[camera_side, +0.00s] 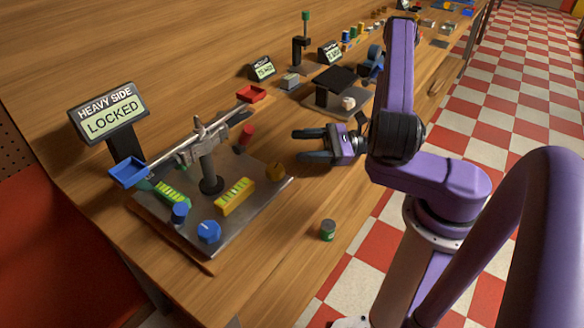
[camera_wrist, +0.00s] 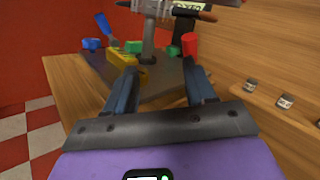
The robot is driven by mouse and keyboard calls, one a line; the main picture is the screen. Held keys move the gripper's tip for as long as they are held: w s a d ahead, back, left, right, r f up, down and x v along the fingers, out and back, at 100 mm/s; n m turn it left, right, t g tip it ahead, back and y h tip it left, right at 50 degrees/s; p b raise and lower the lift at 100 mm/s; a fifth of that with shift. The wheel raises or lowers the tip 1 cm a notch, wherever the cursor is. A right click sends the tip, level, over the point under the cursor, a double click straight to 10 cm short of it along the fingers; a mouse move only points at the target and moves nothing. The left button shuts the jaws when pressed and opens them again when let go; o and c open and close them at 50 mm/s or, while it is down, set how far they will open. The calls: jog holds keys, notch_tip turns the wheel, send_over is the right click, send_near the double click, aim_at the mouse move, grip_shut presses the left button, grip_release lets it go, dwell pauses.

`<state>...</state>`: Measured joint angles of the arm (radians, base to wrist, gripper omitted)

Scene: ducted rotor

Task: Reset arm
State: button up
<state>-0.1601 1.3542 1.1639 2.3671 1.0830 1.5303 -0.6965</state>
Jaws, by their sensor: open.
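My gripper (camera_side: 318,146) is open and empty. In the side view it hangs over the bench to the right of a balance-like device (camera_side: 206,150) on a metal base plate (camera_side: 258,205). Its two dark fingers point left toward that device.
A sign (camera_side: 110,112) reads HEAVY SIDE LOCKED. A small green can (camera_side: 328,230) stands near the bench's front edge. More devices line the bench behind.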

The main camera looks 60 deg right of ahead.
jog(key=s+a+r+n+g+h, duration=0.3)
jog(key=s+n+g+h, duration=0.3)
jog(key=n, duration=1.1)
jog(key=s+a+r+n+g+h, duration=0.4)
jog(key=s+n, duration=0.7)
jog(key=n, duration=0.6)
jog(key=shift+r+n+g+h, duration=0.4)
jog(key=shift+r+g+h, duration=0.9)
jog(key=shift+h, duration=0.8)
jog(key=shift+s+f, duration=0.1)
jog(key=shift+f, duration=0.1)
